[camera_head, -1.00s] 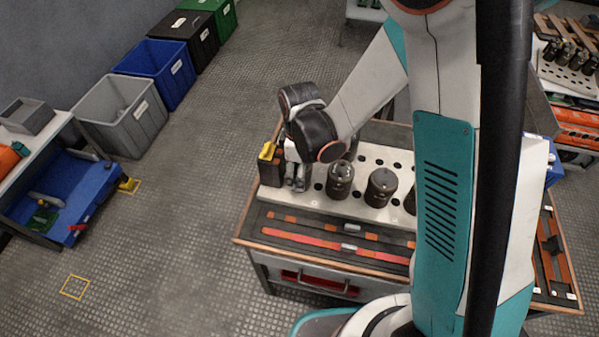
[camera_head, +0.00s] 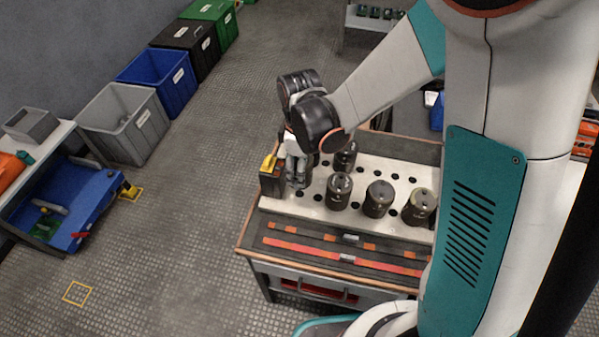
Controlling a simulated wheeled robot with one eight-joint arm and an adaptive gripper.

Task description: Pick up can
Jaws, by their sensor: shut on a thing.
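Several dark, round cans stand upright on a white perforated plate (camera_head: 285,208) on the workbench: a front left can (camera_head: 339,192), a middle can (camera_head: 379,199), a right can (camera_head: 420,207) and a rear can (camera_head: 346,158) partly behind my wrist. My gripper (camera_head: 298,182) points down over the plate's left end, left of these cans. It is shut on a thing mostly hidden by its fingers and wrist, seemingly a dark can. I cannot tell whether that thing touches the plate.
A black box with a yellow part (camera_head: 271,180) stands just left of my gripper. Red-orange strips (camera_head: 320,254) lie along the bench front. A grey bin (camera_head: 125,125) and a blue bin (camera_head: 158,82) stand at the left wall. The floor between bins and bench is clear.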

